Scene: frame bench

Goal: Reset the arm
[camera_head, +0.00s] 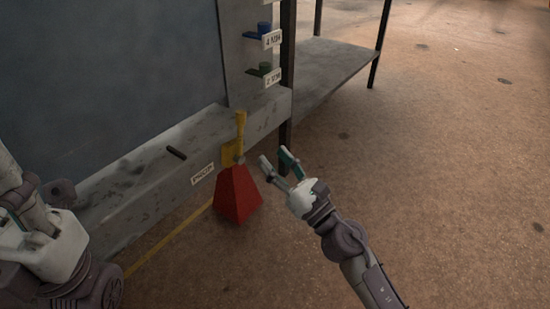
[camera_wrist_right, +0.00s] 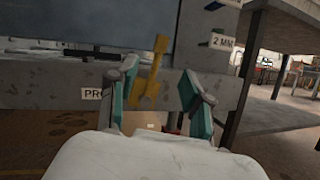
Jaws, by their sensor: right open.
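A yellow lever (camera_head: 240,129) stands upright on the front of the grey frame, on a yellow bracket just above a red tapered block (camera_head: 237,195). The lever also shows in the right wrist view (camera_wrist_right: 157,66), between my fingers and tilted slightly. My right gripper (camera_head: 276,160) is open and empty, just right of the lever and apart from it in the head view. In the right wrist view, its two teal-lined fingers (camera_wrist_right: 158,88) stand wide apart. My left arm shows at the lower left of the head view; its fingertips cannot be made out.
A dark short bar (camera_head: 176,153) lies on the frame ledge (camera_head: 130,180). A grey low table (camera_head: 335,68) stands behind. The brown floor at right is clear.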

